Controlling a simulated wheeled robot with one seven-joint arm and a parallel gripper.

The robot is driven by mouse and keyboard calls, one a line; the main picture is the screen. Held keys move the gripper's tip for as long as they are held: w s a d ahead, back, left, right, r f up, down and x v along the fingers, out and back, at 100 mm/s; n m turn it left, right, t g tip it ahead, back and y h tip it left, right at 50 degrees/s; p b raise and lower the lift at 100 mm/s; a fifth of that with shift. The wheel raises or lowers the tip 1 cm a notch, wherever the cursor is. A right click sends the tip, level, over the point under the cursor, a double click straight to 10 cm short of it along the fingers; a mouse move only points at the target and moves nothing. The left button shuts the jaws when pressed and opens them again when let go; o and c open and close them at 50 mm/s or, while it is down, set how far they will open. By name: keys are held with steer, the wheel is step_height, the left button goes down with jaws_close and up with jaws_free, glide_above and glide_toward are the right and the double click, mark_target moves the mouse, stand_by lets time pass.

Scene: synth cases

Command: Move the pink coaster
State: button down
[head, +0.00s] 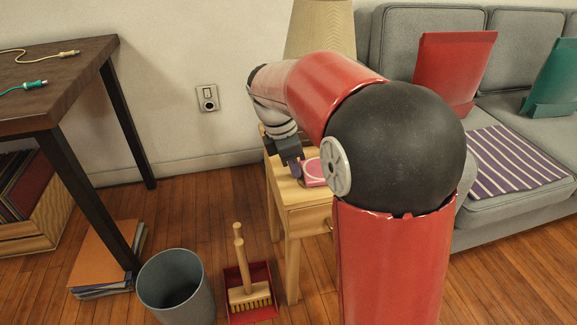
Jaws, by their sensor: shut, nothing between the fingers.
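The pink coaster (314,180), with a pale ring on it, lies on the small wooden side table (304,218). My arm hides its right part. My gripper (297,171) is shut and empty, pointing down over the table top just left of the coaster. I cannot tell whether the fingertips touch the coaster or the table.
A lamp with a beige shade (320,28) stands behind my arm. A grey sofa (410,60) is at the right. A grey bin (172,284) and a red dustpan (236,280) with a brush (247,294) stand on the floor. A dark desk (60,72) is at the left.

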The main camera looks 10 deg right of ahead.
steer(key=d+p, duration=0.4)
steer(key=d, duration=0.8)
steer(key=shift+s+d+r+p, duration=0.1)
steer(key=shift+d+r+p, duration=0.05)
steer(key=shift+p, duration=0.25)
steer(key=shift+d, duration=0.45)
